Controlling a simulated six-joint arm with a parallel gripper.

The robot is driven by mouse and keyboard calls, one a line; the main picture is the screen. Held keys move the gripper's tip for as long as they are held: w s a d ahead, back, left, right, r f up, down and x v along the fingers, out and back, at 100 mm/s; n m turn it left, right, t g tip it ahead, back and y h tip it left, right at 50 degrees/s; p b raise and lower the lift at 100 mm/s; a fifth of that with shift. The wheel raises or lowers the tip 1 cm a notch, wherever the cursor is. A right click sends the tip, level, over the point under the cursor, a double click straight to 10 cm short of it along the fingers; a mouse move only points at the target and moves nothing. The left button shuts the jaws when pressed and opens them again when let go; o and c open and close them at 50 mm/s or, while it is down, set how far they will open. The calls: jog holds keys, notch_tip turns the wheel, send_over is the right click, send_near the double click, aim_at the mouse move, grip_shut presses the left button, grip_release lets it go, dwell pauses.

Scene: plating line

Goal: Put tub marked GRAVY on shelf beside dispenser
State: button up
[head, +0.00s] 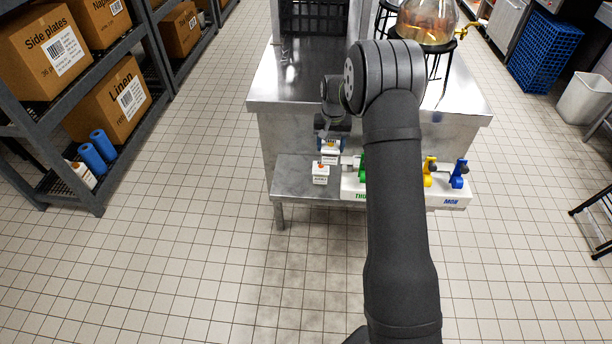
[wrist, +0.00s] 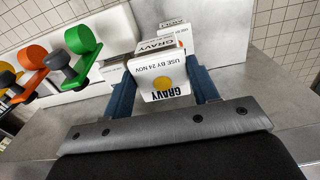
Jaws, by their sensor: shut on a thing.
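A white tub marked GRAVY, with a USE BY 24 NOV label and a yellow dot, shows in the wrist view (wrist: 160,80). My gripper (wrist: 163,74) is shut on it, one blue finger on each side. In the head view the held tub (head: 330,147) is small and partly hidden under my gripper (head: 331,140). The white dispenser (head: 350,186) with coloured levers stands on the low metal shelf (head: 291,180), right of the tub. I cannot tell whether the held tub touches the shelf.
Another white labelled tub (head: 320,174) stands on the shelf left of the dispenser; a second tub (wrist: 176,40) shows behind the held one in the wrist view. A metal counter (head: 275,95) rises behind the shelf. The shelf's left part is bare.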

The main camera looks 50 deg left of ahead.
jog(key=shift+s+a+f, duration=1.5)
jog(key=shift+a+f, duration=0.25)
jog(key=shift+f, duration=0.15)
jog(key=shift+s+a+f, duration=1.45)
jog(key=shift+a+f, duration=0.35)
jog(key=shift+f, duration=0.05)
jog(key=shift+s+a+f, duration=1.5)
jog(key=shift+a+f, duration=0.25)
jog(key=shift+f, duration=0.15)
jog(key=o, duration=1.1)
jog(key=shift+f, duration=0.15)
notch_tip(320, 180, up, 12)
jog(key=shift+r, duration=0.15)
